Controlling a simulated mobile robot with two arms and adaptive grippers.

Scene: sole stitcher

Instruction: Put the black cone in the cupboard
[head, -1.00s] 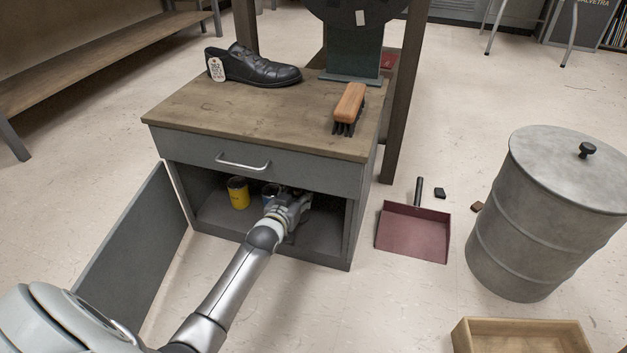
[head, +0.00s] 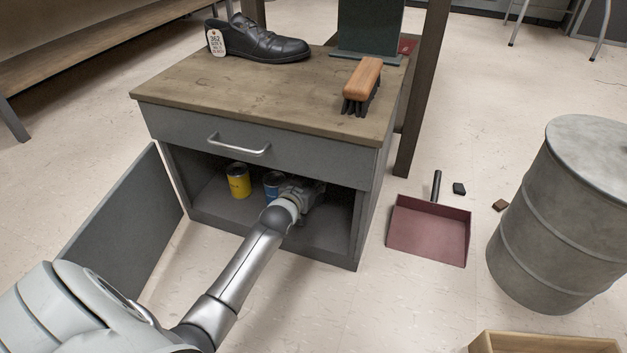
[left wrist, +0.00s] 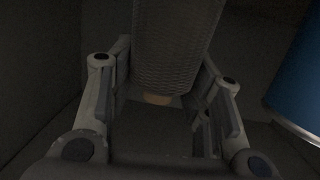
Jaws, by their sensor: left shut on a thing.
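The cupboard (head: 199,218) is the grey cabinet's lower compartment, with its door (head: 122,216) swung open to the left. My left gripper (head: 308,194) reaches inside it, right of the cans. In the left wrist view my left gripper (left wrist: 165,110) is shut on a dark, textured, tapering thing (left wrist: 172,45), which looks like the black cone. A small tan end shows below it. In the head view the cone is hidden by my gripper and the shade. I cannot tell whether the cone touches the cupboard floor. My right gripper is not in view.
A yellow can (head: 238,181) and a blue can (head: 272,183) stand inside the cupboard; the blue can is close beside my gripper. A shoe (head: 262,42) and a brush (head: 362,84) rest on top. A dustpan (head: 430,232) and a drum (head: 565,225) stand to the right.

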